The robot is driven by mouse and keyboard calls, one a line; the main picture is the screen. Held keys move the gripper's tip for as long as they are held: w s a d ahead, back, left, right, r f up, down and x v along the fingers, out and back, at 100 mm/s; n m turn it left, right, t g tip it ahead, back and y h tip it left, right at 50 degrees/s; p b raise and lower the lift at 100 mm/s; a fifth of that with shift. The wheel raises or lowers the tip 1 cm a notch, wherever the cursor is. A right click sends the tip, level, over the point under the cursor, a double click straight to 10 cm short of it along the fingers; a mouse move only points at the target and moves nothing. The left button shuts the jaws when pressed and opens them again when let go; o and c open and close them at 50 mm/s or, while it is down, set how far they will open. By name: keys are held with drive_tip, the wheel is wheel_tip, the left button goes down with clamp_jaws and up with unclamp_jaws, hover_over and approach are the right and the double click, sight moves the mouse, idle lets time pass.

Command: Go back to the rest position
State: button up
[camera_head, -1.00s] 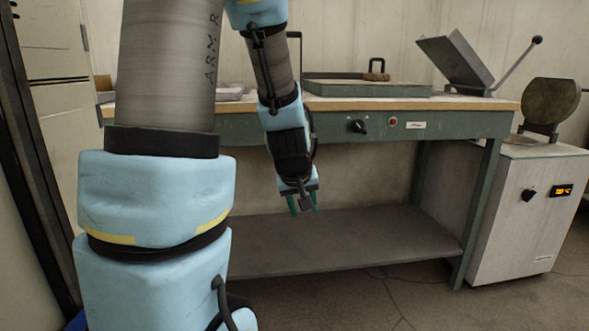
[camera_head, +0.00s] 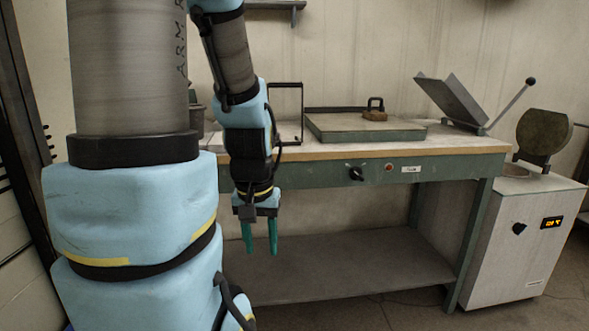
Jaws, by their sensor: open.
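My gripper (camera_head: 260,237) hangs pointing down in front of the green workbench (camera_head: 440,151), below the level of its top. Its two green fingers are apart with nothing between them. My arm's large blue and grey links fill the left side of the view and hide the bench's left end. No ladle shows.
A flat green griddle-like plate (camera_head: 340,127) and a tilted metal press (camera_head: 452,98) with a lever stand on the bench. A white machine (camera_head: 520,235) with a round open lid (camera_head: 543,131) is at the right. The lower shelf (camera_head: 350,268) is bare.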

wheel_tip(320, 180, up, 16)
drive_tip(key=p, duration=1.3)
drive_tip(key=shift+p, duration=0.4)
